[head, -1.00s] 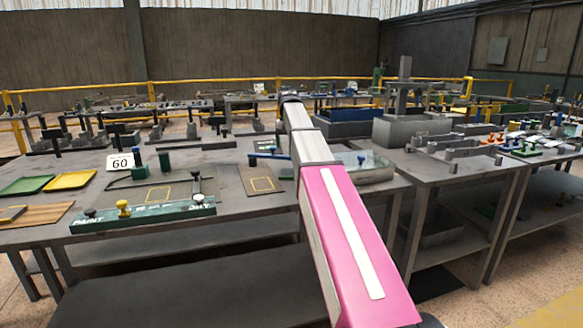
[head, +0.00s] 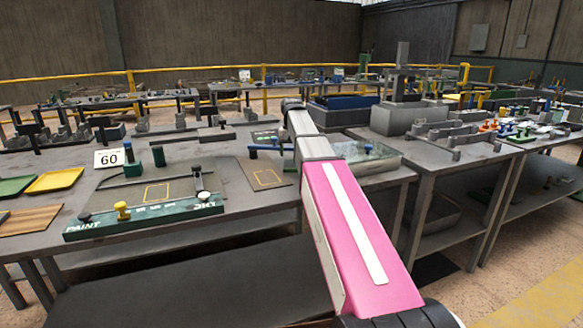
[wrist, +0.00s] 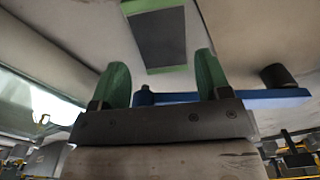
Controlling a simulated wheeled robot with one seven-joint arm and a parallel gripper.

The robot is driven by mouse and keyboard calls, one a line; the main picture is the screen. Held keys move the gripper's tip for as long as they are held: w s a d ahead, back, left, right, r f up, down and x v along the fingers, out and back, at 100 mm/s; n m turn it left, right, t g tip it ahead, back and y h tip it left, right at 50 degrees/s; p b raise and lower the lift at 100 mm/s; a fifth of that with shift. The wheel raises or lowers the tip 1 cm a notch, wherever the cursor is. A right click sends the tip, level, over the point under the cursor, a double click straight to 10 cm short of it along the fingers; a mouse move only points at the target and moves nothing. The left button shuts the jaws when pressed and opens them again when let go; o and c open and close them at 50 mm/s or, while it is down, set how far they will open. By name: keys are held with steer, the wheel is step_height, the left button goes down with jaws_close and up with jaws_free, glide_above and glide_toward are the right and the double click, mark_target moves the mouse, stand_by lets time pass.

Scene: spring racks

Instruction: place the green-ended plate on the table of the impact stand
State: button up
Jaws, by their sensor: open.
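The green-ended plate, a dark grey plate with a green band at each end (wrist: 160,36), lies flat on a grey surface in the wrist view, beyond my fingertips. In the head view a small dark and green piece on the near table, likely the same plate (head: 265,137), lies by my arm's far end. My gripper (wrist: 163,82) shows two green fingers, open and apart with nothing between them. In the head view my arm hides the gripper. A grey block with a tall column (head: 401,85), which may be the impact stand, stands on the right table.
A blue bar (wrist: 240,98) with a dark knob (wrist: 278,76) is close to my right finger in the wrist view. The near table also holds a long green PAINT rail (head: 145,217), a "60" sign (head: 109,158), and a yellow tray (head: 54,181). A blue bin (head: 345,112) stands behind.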

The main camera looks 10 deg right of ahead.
mark_target(291, 164)
step_height(291, 164, down, 4)
steer(key=shift+a+f, duration=0.1)
steer(key=shift+f, duration=0.15)
steer(key=c, duration=1.2)
steer(key=shift+o, duration=0.2)
steer(key=shift+r, duration=0.15)
